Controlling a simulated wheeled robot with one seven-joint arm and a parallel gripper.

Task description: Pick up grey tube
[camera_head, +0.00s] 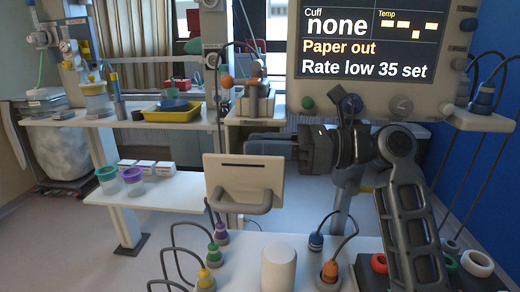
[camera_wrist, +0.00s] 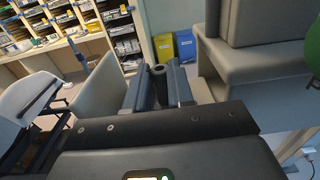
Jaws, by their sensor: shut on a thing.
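My gripper (camera_head: 262,143) is raised in the middle of the head view, with its fingers pointing left. In the wrist view, the two blue-grey fingers (camera_wrist: 159,88) are shut on the grey tube (camera_wrist: 158,73). The tube shows as a dark grey cylinder with a round, hollow-looking end between the fingertips. In the head view I cannot clearly tell the tube apart from the fingers. The gripper is above the top edge of a pale panel with a dark slot and a grey handle (camera_head: 245,182).
A monitor (camera_head: 368,45) stands close behind my arm on the right. A white counter (camera_head: 243,248) in front holds coloured plugs with cables and a white cylinder (camera_head: 279,266). A left shelf holds a yellow tray (camera_head: 172,113); lidded cups (camera_head: 132,180) stand on the lower shelf.

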